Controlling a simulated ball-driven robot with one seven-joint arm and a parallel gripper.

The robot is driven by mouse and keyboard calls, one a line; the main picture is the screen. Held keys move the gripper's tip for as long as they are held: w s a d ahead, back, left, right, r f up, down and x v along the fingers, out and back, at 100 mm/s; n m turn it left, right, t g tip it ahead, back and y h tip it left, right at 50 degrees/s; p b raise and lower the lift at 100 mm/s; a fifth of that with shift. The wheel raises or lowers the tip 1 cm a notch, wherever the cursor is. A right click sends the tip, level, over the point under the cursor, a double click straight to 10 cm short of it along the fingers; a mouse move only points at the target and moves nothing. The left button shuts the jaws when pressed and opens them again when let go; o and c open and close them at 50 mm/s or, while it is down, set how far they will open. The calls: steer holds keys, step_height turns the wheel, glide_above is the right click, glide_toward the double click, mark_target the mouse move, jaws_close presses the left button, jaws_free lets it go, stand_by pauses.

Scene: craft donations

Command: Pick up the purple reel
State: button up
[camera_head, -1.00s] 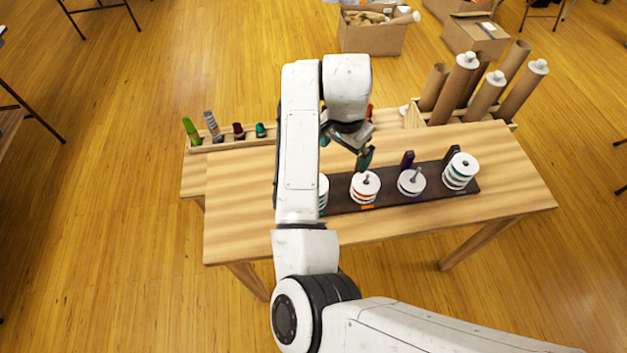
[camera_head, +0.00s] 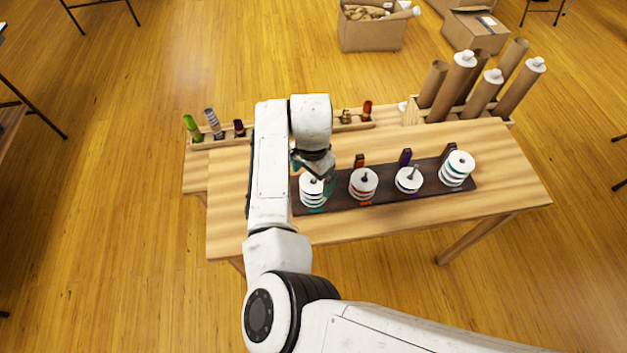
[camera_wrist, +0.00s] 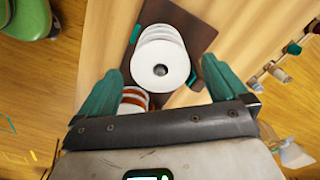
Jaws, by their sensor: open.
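The purple reel (camera_head: 409,179) is white-flanged with a trace of purple under its rim. It sits on a peg in the dark board (camera_head: 388,190), third from the left, in front of a purple marker (camera_head: 405,157). My gripper (camera_head: 325,182) is to its left, above the leftmost, teal-marked stack (camera_head: 312,190), with the orange-marked reels (camera_head: 363,183) between. In the wrist view my open, empty green fingers (camera_wrist: 161,72) frame a white reel stack (camera_wrist: 160,60). Orange-edged reels (camera_wrist: 133,100) show beside the left finger. I cannot make out the purple reel there.
A taller reel stack (camera_head: 457,168) stands to the right of the purple reel. A crate of cardboard tubes (camera_head: 440,115) is at the back right. A wooden rack (camera_head: 222,139) with several small coloured items runs along the back. The table's front strip is clear.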

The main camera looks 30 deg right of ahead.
steer(key=shift+f, duration=1.15)
steer(key=c, duration=1)
